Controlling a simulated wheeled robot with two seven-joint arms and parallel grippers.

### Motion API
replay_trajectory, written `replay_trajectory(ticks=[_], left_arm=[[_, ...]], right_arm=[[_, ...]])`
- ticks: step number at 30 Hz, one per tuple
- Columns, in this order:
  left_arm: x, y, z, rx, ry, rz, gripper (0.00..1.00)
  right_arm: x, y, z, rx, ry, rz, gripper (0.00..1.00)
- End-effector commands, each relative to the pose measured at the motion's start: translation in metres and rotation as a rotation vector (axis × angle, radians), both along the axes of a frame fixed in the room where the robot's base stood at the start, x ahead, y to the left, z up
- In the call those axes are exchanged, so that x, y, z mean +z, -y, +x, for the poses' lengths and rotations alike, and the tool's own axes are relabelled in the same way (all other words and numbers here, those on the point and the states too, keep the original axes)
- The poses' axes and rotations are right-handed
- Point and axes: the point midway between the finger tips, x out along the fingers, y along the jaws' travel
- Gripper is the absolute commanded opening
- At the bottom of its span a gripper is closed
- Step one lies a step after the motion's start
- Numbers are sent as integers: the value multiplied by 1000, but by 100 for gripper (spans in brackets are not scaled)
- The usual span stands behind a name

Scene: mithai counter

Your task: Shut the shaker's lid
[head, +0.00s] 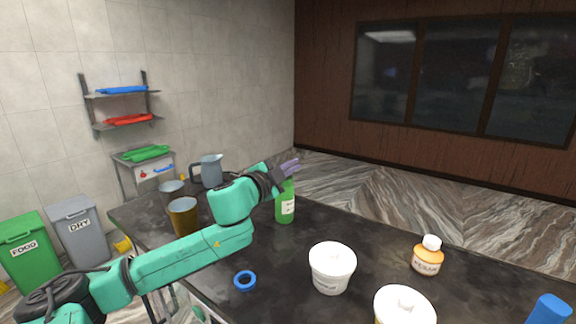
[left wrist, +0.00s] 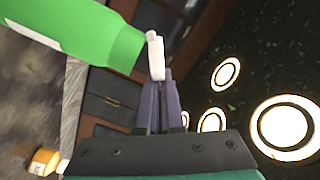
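The shaker is a green bottle (head: 285,209) with a pale label, upright on the dark counter in the head view. In the left wrist view its green body (left wrist: 85,32) enters from the upper left, and a small white lid piece (left wrist: 155,57) stands out at its end. My left gripper (head: 290,166) is at the top of the bottle and partly hides it. In the left wrist view the fingers (left wrist: 162,78) are close together, with their tips at the white lid piece. They appear to meet it, not clasp it. My right gripper is not in view.
A blue object (head: 548,309) is at the lower right. Counter between ring and bottle is clear.

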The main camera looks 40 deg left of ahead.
Motion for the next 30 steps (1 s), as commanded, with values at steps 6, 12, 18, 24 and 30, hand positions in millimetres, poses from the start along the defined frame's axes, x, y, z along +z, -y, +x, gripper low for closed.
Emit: replay_trajectory(ticks=[6, 12, 18, 24, 30], left_arm=[[-11, 6, 0, -1, -5, 190, 0], [-18, 8, 0, -1, -8, 325, 0], [-21, 9, 0, 0, -10, 409, 0], [-23, 10, 0, -1, -11, 445, 0], [-23, 10, 0, -1, -11, 450, 0]], right_arm=[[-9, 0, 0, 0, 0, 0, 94], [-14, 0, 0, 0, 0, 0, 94], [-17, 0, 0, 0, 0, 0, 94], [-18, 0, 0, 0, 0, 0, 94], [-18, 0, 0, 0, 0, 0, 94]])
